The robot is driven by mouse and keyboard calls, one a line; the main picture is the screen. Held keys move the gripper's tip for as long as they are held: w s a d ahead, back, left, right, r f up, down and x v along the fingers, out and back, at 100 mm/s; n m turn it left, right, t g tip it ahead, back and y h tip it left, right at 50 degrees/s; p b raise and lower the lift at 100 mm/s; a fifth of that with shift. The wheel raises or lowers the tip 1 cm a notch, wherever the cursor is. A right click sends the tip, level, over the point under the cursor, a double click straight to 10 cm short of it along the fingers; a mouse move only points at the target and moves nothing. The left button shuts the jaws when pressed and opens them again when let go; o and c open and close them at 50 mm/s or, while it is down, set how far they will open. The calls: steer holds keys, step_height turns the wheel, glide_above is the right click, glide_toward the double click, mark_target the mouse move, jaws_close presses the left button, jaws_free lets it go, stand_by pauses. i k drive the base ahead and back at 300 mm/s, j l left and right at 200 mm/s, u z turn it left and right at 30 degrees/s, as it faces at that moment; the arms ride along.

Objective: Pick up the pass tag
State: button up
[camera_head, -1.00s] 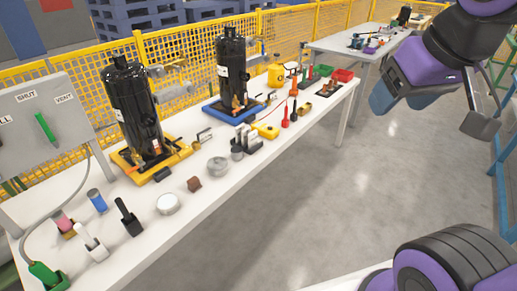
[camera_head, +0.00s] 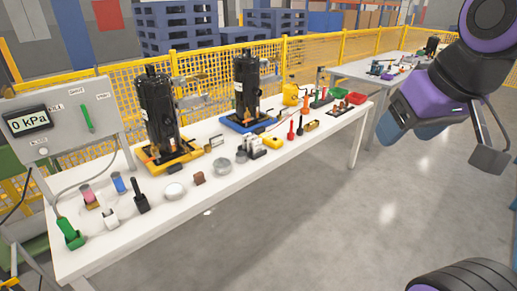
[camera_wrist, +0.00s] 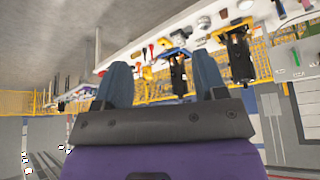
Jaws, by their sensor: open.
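I cannot pick out the pass tag for certain among the small items on the long white workbench (camera_head: 235,185). A small upright plate (camera_head: 217,141) stands on the bench between the two black compressors, but its marking is too small to read. My gripper (camera_wrist: 163,82) shows two blue-grey fingers spread apart with nothing between them in the wrist view. In the head view it hangs at the upper right, away from the bench and over open floor.
One black compressor (camera_head: 157,105) stands on a yellow base, another (camera_head: 247,85) on a blue base. A gauge panel (camera_head: 60,120) reads 0 kPa at left. Red (camera_head: 355,98) and green bins sit at the bench's far end. Yellow mesh fence runs behind; grey floor in front is clear.

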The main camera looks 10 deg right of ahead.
mark_target(257, 144)
steer(key=i+l, duration=0.2)
steer(key=i, duration=0.35)
steer(key=i+l, duration=0.15)
steer(key=i, duration=0.35)
steer(key=i+l+z, duration=0.1)
steer(key=i, duration=0.45)
steer(key=i+l, duration=0.25)
steer(key=i, duration=0.3)
